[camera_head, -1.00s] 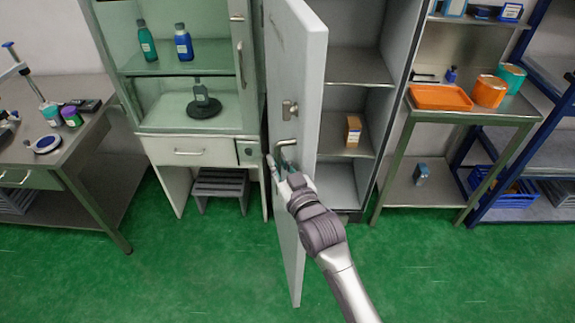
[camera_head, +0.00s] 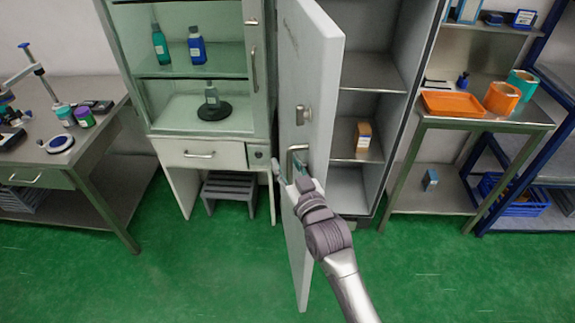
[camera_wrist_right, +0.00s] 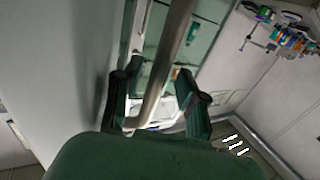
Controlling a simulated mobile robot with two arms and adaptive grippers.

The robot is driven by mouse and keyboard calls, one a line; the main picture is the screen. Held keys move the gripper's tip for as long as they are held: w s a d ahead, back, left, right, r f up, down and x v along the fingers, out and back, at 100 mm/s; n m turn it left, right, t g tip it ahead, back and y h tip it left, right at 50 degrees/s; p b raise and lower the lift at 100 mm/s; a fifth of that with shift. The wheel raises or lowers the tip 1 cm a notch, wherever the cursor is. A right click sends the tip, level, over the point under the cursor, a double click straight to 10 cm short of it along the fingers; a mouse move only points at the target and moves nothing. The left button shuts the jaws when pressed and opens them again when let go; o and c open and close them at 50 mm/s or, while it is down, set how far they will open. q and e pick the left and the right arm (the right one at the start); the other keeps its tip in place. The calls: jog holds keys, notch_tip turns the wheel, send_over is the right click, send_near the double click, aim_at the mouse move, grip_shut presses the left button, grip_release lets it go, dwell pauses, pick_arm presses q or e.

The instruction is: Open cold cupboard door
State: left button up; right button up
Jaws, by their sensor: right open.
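The cold cupboard's white door (camera_head: 312,75) stands swung well open, seen nearly edge-on in the head view. Its bent metal handle (camera_head: 297,158) sits below a lock plate (camera_head: 303,114). The cupboard's shelves (camera_head: 375,72) show to the right of the door. My right gripper (camera_head: 290,172) is at the handle, on the door's left face. In the right wrist view the handle bar (camera_wrist_right: 168,60) runs between the two spread fingers of my right gripper (camera_wrist_right: 155,100). The fingers look apart from the bar. My left gripper is not in view.
A glass-fronted cabinet (camera_head: 198,152) with bottles stands left of the door. A bench (camera_head: 95,158) is at far left. A steel table (camera_head: 480,124) with an orange tray (camera_head: 453,104) is at right. Green floor (camera_head: 200,275) in front is clear.

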jog(key=shift+s, duration=0.15)
jog(key=v, duration=1.1)
jog(key=shift+s+d, duration=0.15)
jog(key=shift+s, duration=0.15)
jog(key=shift+f, duration=0.15)
jog(key=s+d+f+g+h+b, duration=0.1)
jog(key=s+d+f+g, duration=0.2)
jog(key=f, duration=1)
jog(key=s+d+f+g+h+b, duration=0.15)
jog(key=s+f, duration=0.25)
jog(key=f, duration=1)
jog(key=s+d+f+g+h, duration=0.2)
jog(key=s+d+f+g, duration=0.1)
jog(key=f, duration=1)
jog(key=s+d+f+g, duration=0.2)
jog(key=s+d+f, duration=0.2)
jog(key=s+f, duration=0.3)
jog(key=s+d+f+m+g+h+b, duration=0.1)
jog(key=s+d+f+g, duration=0.2)
jog(key=s+f, duration=0.4)
jog(key=s+d+f+m+g+h, duration=0.1)
jog(key=s+d+f+g, duration=0.2)
jog(key=s, duration=1.3)
notch_tip(320, 180, down, 4)
jog(key=shift+s+d+r+b, duration=0.1)
jog(key=shift+s+d+b, duration=0.2)
jog(key=shift+d, duration=0.8)
